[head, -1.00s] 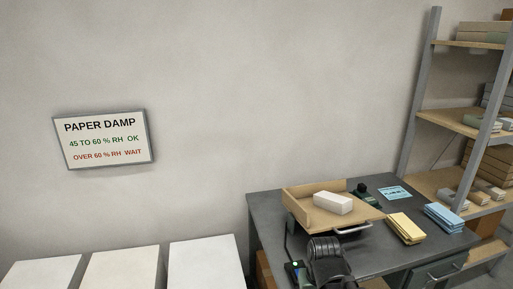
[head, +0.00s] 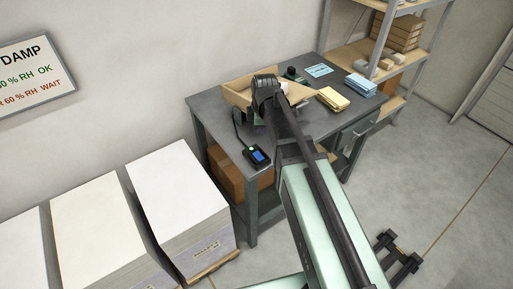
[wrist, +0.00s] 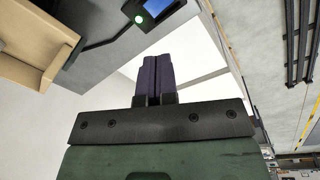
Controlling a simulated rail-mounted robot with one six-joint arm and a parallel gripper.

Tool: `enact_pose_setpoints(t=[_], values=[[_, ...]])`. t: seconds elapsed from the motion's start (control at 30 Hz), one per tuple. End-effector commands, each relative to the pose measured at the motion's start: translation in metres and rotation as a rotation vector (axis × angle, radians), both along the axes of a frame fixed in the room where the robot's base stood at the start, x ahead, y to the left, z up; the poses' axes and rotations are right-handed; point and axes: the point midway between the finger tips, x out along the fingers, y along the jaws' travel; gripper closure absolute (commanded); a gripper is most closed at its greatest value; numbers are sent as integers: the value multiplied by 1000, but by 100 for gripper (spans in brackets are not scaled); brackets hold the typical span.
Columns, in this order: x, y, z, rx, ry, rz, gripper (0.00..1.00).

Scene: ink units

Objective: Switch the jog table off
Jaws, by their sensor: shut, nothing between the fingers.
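The jog table (head: 238,98) is a tan tray on the grey desk, partly hidden behind my arm in the head view. The tray's tan rim (wrist: 45,38) is at upper left there. My gripper (wrist: 156,60) is shut and empty, below the box in the picture and apart from it.
White paper stacks (head: 175,190) stand on the floor left of the desk (head: 212,118). Yellow packs (head: 333,98) and blue packs (head: 361,86) lie on the desk right of my arm. A loaded shelf (head: 373,50) stands behind. The floor at right is open.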

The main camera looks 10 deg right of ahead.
Motion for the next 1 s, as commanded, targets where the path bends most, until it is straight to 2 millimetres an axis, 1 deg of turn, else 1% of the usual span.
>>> enact_pose_setpoints(t=[0.03,0.1,0.13,0.2,0.3,0.57,0.67,0.77,0.87,1.0], values=[[9,0,-1,-10,-12,124,100],[13,0,-1,-25,-28,297,100],[13,1,-1,-31,-32,356,100],[13,1,-1,-42,-40,456,100],[12,1,-1,-49,-43,523,100],[12,1,-1,-49,-43,530,100],[12,1,-5,-49,-43,530,100],[13,1,-14,-49,-42,529,100],[15,2,-31,-49,-42,529,100],[18,3,-62,-49,-42,529,100]])
